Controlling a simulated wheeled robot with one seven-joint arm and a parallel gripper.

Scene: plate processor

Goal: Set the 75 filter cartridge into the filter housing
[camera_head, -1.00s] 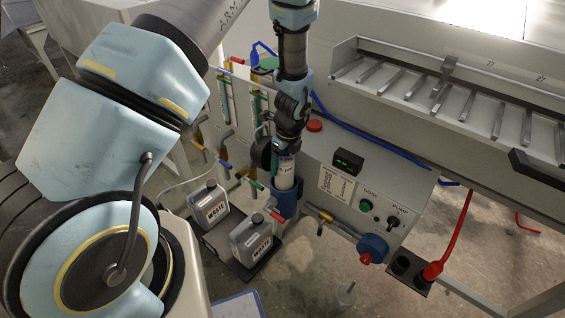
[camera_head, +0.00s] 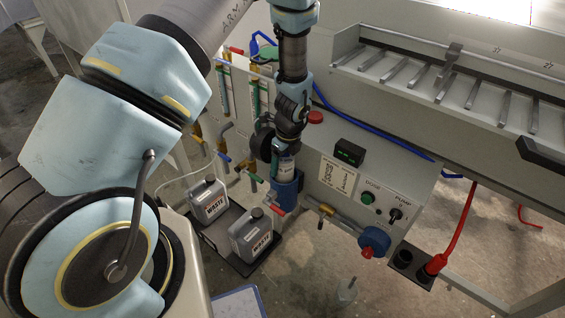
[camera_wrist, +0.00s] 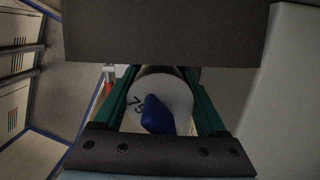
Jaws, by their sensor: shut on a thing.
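My gripper (camera_head: 284,150) is shut on the white 75 filter cartridge (camera_head: 286,165) and holds it upright. In the wrist view the cartridge's round white end (camera_wrist: 178,87) shows the number 75 and a blue tab, between the green fingers of my gripper (camera_wrist: 160,105). The blue filter housing (camera_head: 285,192) is directly below, on the front of the grey machine. The cartridge's lower end is hidden by the housing's rim and appears to be inside it. A short band of white shows between my gripper and the housing.
Pipes with coloured valve handles (camera_head: 225,157) are close on the left. Two grey waste cans (camera_head: 252,238) stand on a black tray below. A panel with a green dose button (camera_head: 368,198), a pump switch and a blue cap (camera_head: 374,242) is on the right.

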